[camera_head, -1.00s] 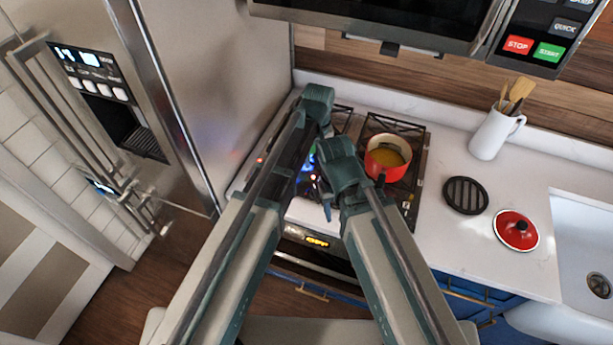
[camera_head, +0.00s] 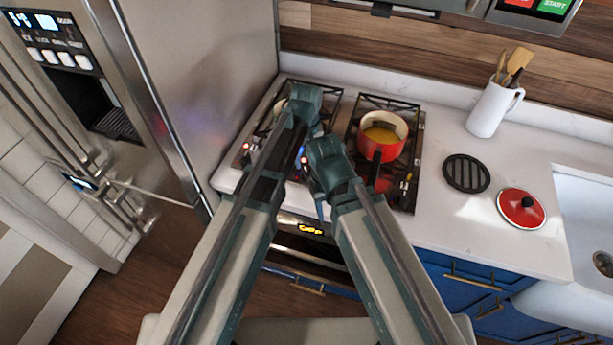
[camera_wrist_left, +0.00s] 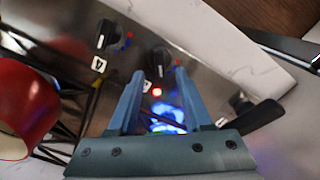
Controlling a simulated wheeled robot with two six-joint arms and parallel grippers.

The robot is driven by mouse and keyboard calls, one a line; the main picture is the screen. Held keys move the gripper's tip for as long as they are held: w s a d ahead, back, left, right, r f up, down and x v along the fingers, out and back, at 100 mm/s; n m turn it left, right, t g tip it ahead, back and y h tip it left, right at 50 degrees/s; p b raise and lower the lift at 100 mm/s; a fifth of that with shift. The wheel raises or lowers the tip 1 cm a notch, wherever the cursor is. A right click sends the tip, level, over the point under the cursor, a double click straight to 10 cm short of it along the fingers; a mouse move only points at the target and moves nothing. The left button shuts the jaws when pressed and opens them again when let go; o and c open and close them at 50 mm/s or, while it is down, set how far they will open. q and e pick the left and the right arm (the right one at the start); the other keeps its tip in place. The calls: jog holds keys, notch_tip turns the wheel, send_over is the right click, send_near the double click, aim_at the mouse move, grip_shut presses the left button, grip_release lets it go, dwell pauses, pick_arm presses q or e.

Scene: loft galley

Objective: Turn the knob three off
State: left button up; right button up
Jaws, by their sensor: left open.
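Knob three (camera_wrist_left: 160,60), a dark round knob on the steel stove front, shows in the left wrist view just beyond and between the tips of my left gripper (camera_wrist_left: 159,76). The gripper is open, its two fingers apart on either side of the knob; contact cannot be told. A number label by the knob is partly covered by a finger. A red light (camera_wrist_left: 157,92) glows near it, and a blue flame glow (camera_wrist_left: 166,122) shows between the fingers. In the head view my arms cover most of the stove front and knob three.
A knob labelled 4 (camera_wrist_left: 105,36) is beside knob three. A red pot (camera_head: 381,138) with yellow contents sits on the right burners. A black trivet (camera_head: 466,173), a red lid (camera_head: 521,208) and a white utensil jug (camera_head: 491,109) stand on the counter. The fridge is left.

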aim_at(306, 172)
pick_arm(q)
notch_tip(306, 172, down, 5)
jog(key=b, duration=0.3)
jog(key=shift+b, duration=0.4)
jog(key=shift+r, duration=0.1)
grip_shut()
